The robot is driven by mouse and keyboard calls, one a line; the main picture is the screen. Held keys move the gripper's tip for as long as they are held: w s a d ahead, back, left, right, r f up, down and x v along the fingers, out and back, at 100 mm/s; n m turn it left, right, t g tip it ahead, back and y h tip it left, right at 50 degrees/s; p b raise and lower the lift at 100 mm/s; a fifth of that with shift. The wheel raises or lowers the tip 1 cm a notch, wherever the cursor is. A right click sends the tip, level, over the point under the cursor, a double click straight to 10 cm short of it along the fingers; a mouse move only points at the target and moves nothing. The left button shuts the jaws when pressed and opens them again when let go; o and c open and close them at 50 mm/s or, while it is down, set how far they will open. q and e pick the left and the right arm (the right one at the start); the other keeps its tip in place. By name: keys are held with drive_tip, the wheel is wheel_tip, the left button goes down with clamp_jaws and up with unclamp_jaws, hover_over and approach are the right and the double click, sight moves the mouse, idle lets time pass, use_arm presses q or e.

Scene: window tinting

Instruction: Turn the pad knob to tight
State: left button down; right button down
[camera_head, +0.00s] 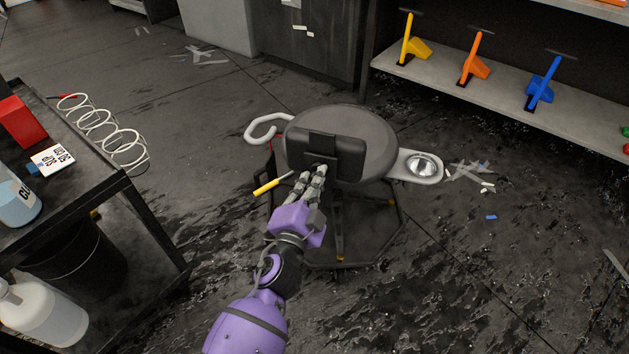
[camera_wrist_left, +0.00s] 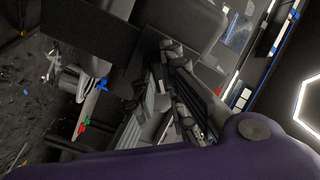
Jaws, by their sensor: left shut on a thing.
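A low stool with a round dark grey seat (camera_head: 372,124) stands on the floor in the head view. A black rectangular pad (camera_head: 338,152) is at its near side. My left gripper (camera_head: 318,172), on a purple arm, reaches up to the pad's lower edge, its fingers close together. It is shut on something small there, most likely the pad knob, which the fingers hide. I cannot read the knob's setting. In the left wrist view the gripper's fingers (camera_wrist_left: 168,50) meet dark parts of the stool. My right gripper is not in view.
A dark cart (camera_head: 120,188) with bottles is at left. A shelf (camera_head: 455,78) with coloured tools is at back right.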

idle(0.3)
use_arm(q)
drive_tip(key=c, duration=1.8)
unclamp_jaws()
drive_tip(key=v, duration=1.2)
